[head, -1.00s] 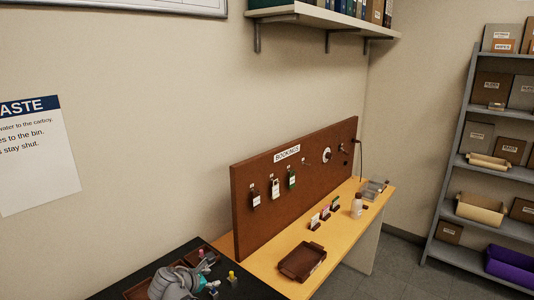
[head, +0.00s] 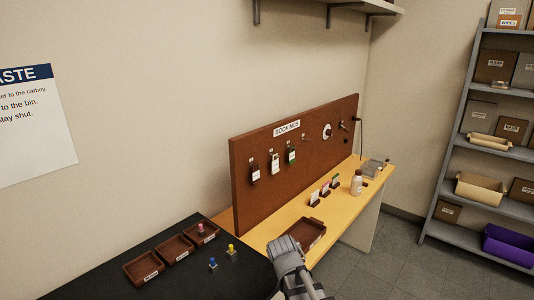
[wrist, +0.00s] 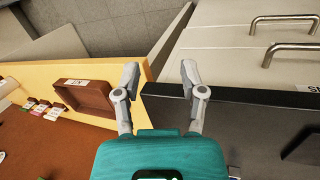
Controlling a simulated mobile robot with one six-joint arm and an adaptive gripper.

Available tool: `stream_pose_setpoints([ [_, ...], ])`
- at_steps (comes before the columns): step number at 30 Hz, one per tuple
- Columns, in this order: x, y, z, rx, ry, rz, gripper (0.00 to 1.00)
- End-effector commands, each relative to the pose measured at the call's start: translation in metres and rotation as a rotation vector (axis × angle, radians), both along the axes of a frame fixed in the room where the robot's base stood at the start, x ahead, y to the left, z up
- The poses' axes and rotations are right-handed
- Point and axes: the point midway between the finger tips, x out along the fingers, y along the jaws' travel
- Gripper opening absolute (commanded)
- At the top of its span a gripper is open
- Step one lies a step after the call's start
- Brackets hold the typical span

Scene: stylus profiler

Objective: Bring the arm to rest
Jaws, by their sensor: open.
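My gripper shows in the wrist view (wrist: 160,85), its two fingers spread apart with nothing between them. It hangs above the front edges where the yellow desk (wrist: 109,54) meets the black bench (wrist: 240,110). In the head view my arm (head: 288,262) reaches up from the bottom, in front of the brown tray (head: 312,228) on the desk; the fingertips are hard to make out there.
A board (head: 300,160) with hanging tags stands behind the desk. Small brown trays (head: 143,268) and two pegs, blue (head: 212,264) and yellow (head: 232,249), are on the black bench. Drawer handles (wrist: 285,20) stick out. Floor (head: 370,265) is open at right.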

Motion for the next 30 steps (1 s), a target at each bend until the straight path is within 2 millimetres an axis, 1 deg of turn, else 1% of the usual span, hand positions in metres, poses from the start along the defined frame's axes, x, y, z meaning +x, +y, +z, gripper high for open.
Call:
stream_pose_setpoints([
  [1,-0.008,-0.012,-0.006,0.034,0.003,-0.072,0.53],
  [6,-0.026,-0.041,-0.017,0.148,0.016,-0.315,0.53],
  [12,-0.046,-0.066,-0.025,0.258,0.035,-0.558,0.53],
  [15,-0.052,-0.073,-0.027,0.291,0.043,-0.638,0.53],
  [19,-0.055,-0.079,-0.027,0.316,0.049,-0.693,0.53],
  [30,-0.056,-0.079,-0.027,0.320,0.051,-0.705,0.53],
])
